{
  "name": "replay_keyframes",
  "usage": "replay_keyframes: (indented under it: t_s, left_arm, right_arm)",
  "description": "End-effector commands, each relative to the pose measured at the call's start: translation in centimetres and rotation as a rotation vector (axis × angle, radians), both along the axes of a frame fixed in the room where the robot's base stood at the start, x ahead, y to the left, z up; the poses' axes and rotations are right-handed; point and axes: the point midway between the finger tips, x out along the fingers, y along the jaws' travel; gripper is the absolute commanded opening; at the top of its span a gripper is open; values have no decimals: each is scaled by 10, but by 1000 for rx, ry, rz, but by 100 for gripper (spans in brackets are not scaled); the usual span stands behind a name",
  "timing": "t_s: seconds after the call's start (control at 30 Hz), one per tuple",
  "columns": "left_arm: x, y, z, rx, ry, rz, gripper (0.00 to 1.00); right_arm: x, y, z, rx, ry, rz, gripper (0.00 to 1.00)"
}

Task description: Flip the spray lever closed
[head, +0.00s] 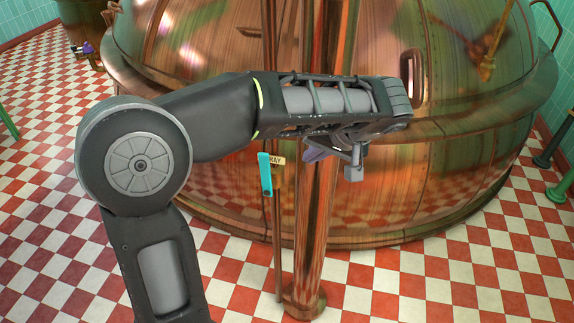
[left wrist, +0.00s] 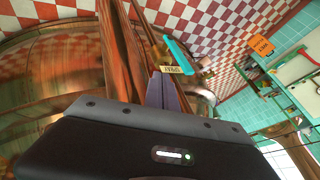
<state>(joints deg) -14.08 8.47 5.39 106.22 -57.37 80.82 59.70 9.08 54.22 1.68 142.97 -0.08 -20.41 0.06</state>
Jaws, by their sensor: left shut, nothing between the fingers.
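The spray lever (head: 265,176) is a flat teal handle standing nearly upright beside a small tan sign, partly hidden, on which "RAY" shows. In the left wrist view the teal lever (left wrist: 178,54) lies slanted just beyond the sign, which reads SPRAY (left wrist: 177,70). My left gripper (head: 312,153) has its purple fingers to the right of the lever and sign, in front of the copper pipe. The fingers are shut and empty, and they also show in the left wrist view (left wrist: 163,92), pointing toward the sign. They look apart from the lever. My right gripper is not in view.
A vertical copper pipe (head: 317,220) stands right of the lever, with a thin post (head: 278,245) under the sign. A large copper kettle (head: 440,165) fills the space behind. The red and white checkered floor (head: 430,285) is clear in front. An orange sign (left wrist: 262,46) hangs far off.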

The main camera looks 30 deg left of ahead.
Motion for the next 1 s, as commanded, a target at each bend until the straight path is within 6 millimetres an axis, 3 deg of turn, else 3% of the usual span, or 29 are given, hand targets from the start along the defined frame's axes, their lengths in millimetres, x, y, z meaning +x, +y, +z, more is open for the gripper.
replay_keyframes:
  t_s: [0.57, 0.77, 1.0]
  left_arm:
    - [1, 5, -9, -5, -5, 17, 0]
    - [6, 20, -30, -5, -2, 19, 0]
    - [14, 47, -69, -5, 0, 18, 0]
  right_arm:
    - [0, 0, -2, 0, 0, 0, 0]
    - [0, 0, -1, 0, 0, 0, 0]
    - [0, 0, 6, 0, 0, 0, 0]
